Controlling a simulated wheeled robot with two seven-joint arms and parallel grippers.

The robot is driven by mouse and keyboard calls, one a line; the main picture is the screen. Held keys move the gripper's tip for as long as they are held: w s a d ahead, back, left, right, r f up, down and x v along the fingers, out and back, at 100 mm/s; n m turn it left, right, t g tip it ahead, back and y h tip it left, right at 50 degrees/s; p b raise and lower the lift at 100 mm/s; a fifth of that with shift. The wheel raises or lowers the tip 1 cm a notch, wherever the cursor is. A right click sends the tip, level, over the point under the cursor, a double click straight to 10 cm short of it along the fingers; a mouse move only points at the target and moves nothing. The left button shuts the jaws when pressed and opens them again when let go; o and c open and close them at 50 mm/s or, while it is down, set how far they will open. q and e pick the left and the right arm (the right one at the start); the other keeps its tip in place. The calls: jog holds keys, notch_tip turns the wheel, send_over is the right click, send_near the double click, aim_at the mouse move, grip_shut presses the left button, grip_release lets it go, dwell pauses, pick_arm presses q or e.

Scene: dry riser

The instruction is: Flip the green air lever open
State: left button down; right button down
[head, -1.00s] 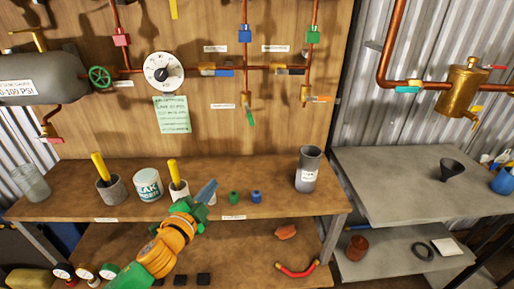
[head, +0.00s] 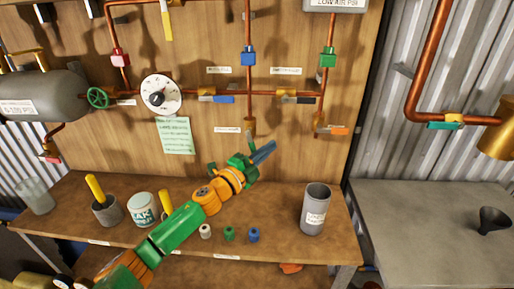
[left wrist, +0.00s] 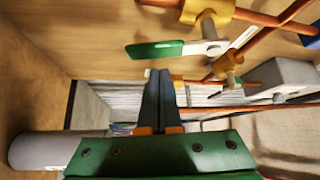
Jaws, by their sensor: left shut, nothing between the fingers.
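The green lever (head: 251,138) hangs down from a brass valve (head: 249,124) at the foot of the middle copper pipe on the wooden board. In the left wrist view a green lever (left wrist: 155,49) lies close above my fingertips, on a brass valve (left wrist: 207,12). My left gripper (head: 264,152) is shut and empty, just below the valve and lever. Its fingers (left wrist: 160,78) are together in the left wrist view, with a small gap visible to the lever; contact is not seen. The gripper partly crowds the lever in the head view. My right gripper is not in view.
Other levers are near: blue (head: 226,99), black (head: 305,101) and orange (head: 340,131). A grey canister (head: 315,208) and small coloured caps (head: 229,233) stand on the bench. Another green lever (head: 443,125) is on the right pipe.

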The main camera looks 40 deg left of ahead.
aim_at(252, 143)
pick_arm(q)
jog(key=shift+m+g, duration=0.3)
jog(key=shift+m, duration=0.2)
jog(key=s+a+p, duration=0.1)
jog(key=s+a+f, duration=0.1)
jog(key=s+a, duration=0.1)
jog(key=shift+a+p, duration=0.3)
jog(key=shift+p, duration=0.05)
